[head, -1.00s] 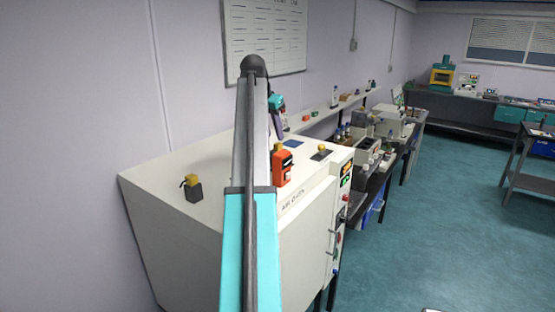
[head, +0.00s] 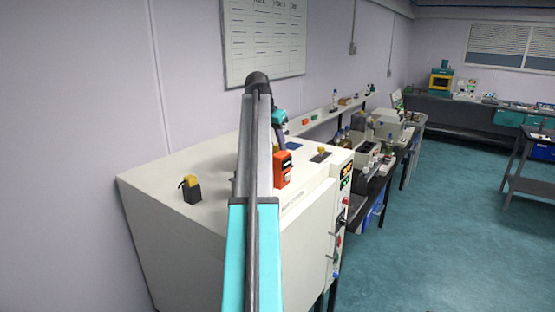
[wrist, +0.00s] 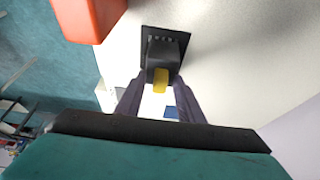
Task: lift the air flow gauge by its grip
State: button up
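In the wrist view, a black block with a yellow grip (wrist: 161,80), which I take as the air flow gauge, sits on a dark square plate (wrist: 182,38). My gripper (wrist: 157,92) is open. Its two dark fingers are apart, one on each side of the yellow grip; I cannot tell whether they touch it. In the head view my gripper (head: 281,136) is low over the white cabinet, pointing down, and my arm appears to hide this block.
An orange device (head: 283,169) stands near the cabinet's right edge, close to my gripper; it also shows in the wrist view (wrist: 90,14). Other yellow-topped black items stand at left (head: 192,190) and right (head: 320,154) on the white cabinet (head: 150,190).

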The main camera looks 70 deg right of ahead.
grip_shut()
jog(key=shift+r+p, duration=0.7)
jog(key=shift+r, duration=0.85)
